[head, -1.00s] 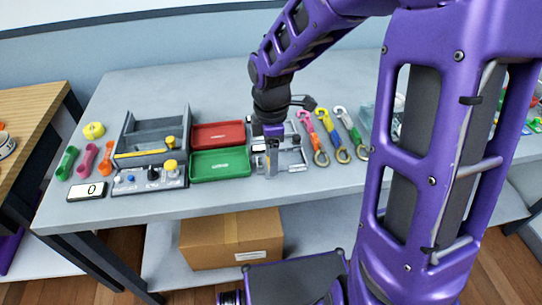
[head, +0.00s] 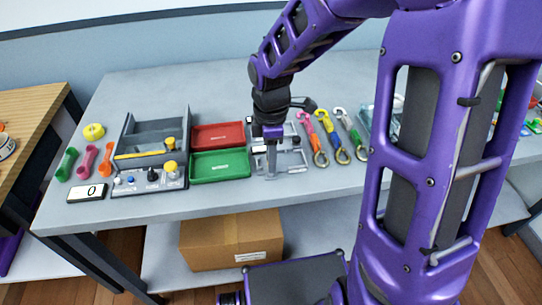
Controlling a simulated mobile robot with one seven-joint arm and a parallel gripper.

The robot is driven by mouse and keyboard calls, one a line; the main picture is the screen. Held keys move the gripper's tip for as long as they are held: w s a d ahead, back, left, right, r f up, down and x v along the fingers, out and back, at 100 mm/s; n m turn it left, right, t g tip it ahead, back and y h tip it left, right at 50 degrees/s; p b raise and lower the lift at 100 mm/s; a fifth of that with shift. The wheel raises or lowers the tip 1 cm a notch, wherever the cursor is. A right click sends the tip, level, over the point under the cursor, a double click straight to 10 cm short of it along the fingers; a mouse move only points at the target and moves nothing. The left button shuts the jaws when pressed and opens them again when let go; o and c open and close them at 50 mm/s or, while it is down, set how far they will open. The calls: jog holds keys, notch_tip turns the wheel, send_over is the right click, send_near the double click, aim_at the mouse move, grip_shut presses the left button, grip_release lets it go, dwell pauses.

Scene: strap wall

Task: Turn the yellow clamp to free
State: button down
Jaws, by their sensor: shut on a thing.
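My gripper (head: 271,170) points down at the grey metal fixture (head: 295,168) on the table, right of the green tray. Its jaws are shut at the fixture, on a small part that they hide. No yellow clamp shows clearly at the fixture. Yellow parts show elsewhere: a yellow knob (head: 171,168) on the control panel, and a yellow bar (head: 140,155) across the front of the grey box. I cannot tell whether either is the clamp.
A red tray (head: 218,135) and a green tray (head: 219,165) lie left of my gripper. Several hooked tools, one yellow and blue (head: 333,138), lie to its right. A grey divided box (head: 152,132) stands further left. The table's back is clear.

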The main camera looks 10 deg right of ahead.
jog(key=m, duration=0.8)
jog(key=shift+m, duration=0.4)
jog(key=m, duration=0.4)
jog(key=shift+m, duration=2.3)
jog(key=c, duration=0.6)
grip_release()
